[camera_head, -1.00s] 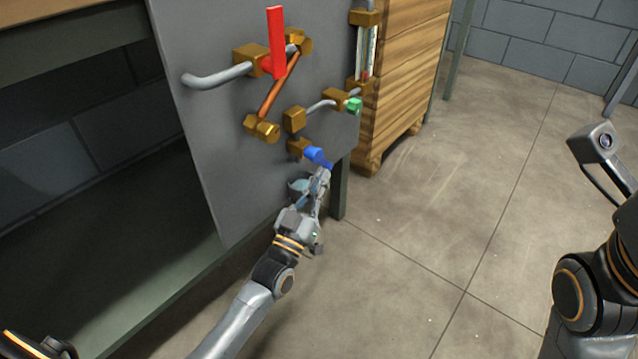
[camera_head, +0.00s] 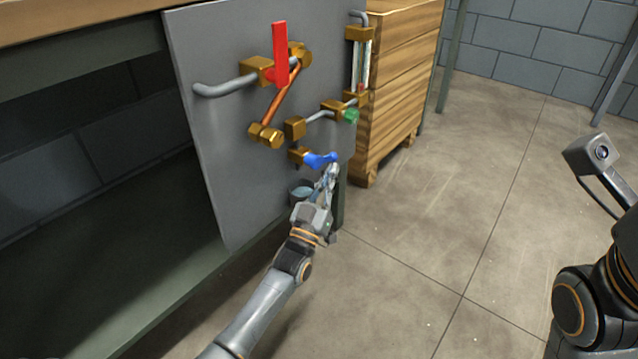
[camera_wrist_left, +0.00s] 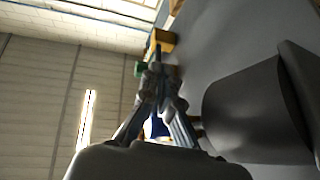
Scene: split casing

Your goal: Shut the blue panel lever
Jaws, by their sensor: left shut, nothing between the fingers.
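The blue lever (camera_head: 320,160) sits on a brass valve (camera_head: 298,156) low on the grey panel (camera_head: 225,150). Its handle lies close to level, pointing right. My left gripper (camera_head: 332,171) is shut and empty, its fingertips just below the lever's free end; I cannot tell if they touch it. In the left wrist view, the shut fingers (camera_wrist_left: 160,84) reach up along the panel, and a bit of blue lever (camera_wrist_left: 153,128) shows between the finger links.
A red lever (camera_head: 280,55) and a green knob (camera_head: 350,116) are above the blue lever. A dark round cup (camera_head: 300,193) is beneath it, close beside my left gripper. A wooden crate (camera_head: 398,85) stands behind the panel. The floor to the right is open.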

